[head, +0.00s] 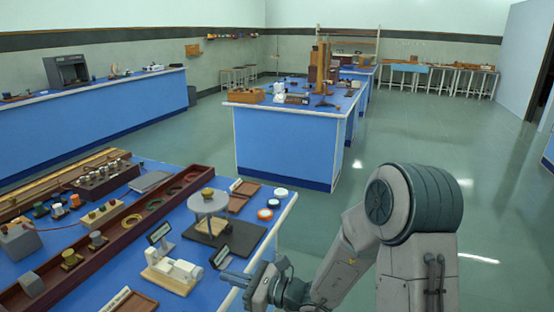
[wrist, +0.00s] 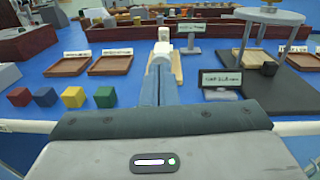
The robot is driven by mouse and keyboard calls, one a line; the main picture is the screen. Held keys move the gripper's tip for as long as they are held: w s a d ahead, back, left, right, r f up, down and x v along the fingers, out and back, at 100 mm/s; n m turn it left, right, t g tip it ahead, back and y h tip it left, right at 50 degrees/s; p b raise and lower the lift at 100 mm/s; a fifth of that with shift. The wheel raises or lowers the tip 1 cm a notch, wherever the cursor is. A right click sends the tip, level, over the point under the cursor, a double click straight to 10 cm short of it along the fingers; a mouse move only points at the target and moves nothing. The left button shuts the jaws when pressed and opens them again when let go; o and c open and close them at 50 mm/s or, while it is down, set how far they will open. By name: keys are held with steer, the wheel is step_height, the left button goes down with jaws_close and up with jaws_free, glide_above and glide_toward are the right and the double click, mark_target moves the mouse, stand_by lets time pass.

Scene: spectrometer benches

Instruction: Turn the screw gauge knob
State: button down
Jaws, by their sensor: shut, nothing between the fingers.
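The screw gauge is a white device (head: 180,268) on a light wooden base, near the front right part of the blue bench in the head view. In the wrist view its wooden base (wrist: 178,68) shows straight ahead, and my fingers hide much of the gauge; the knob cannot be made out clearly. My gripper (head: 226,276) is at the bench's right edge, to the right of the gauge and apart from it. In the wrist view my gripper (wrist: 161,60) has its fingers together, pointing at the gauge, with nothing between them.
A round-topped stand (head: 207,203) on a dark base is behind the gauge; it is at right in the wrist view (wrist: 262,15). Label signs (head: 220,256) stand close to my fingers. Small coloured cubes (wrist: 74,97) and brown trays (wrist: 111,66) are at left in the wrist view.

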steer(key=shift+m+t, duration=0.4)
steer(key=shift+m, duration=0.1)
steer(key=shift+w+b+x, duration=0.2)
steer(key=shift+x, duration=1.6)
steer(key=shift+w+b+x, duration=0.15)
steer(key=shift+w+x, duration=0.1)
steer(key=shift+x, duration=1.6)
steer(key=shift+s+d+f, duration=0.15)
steer(key=shift+d+f, duration=0.05)
steer(key=shift+f, duration=0.2)
steer(key=shift+s+a+r+b, duration=0.1)
steer(key=shift+s+a+b, duration=0.1)
steer(key=shift+s+b, duration=0.3)
steer(key=shift+s+a, duration=0.15)
steer(key=shift+s, duration=0.2)
steer(key=shift+s+b, duration=0.2)
steer(key=shift+b, duration=0.2)
steer(key=shift+a, duration=0.1)
steer(key=shift+s+r, duration=0.1)
steer(key=shift+r, duration=0.1)
steer(key=shift+p+v, duration=0.35)
steer(key=shift+v, duration=2.6)
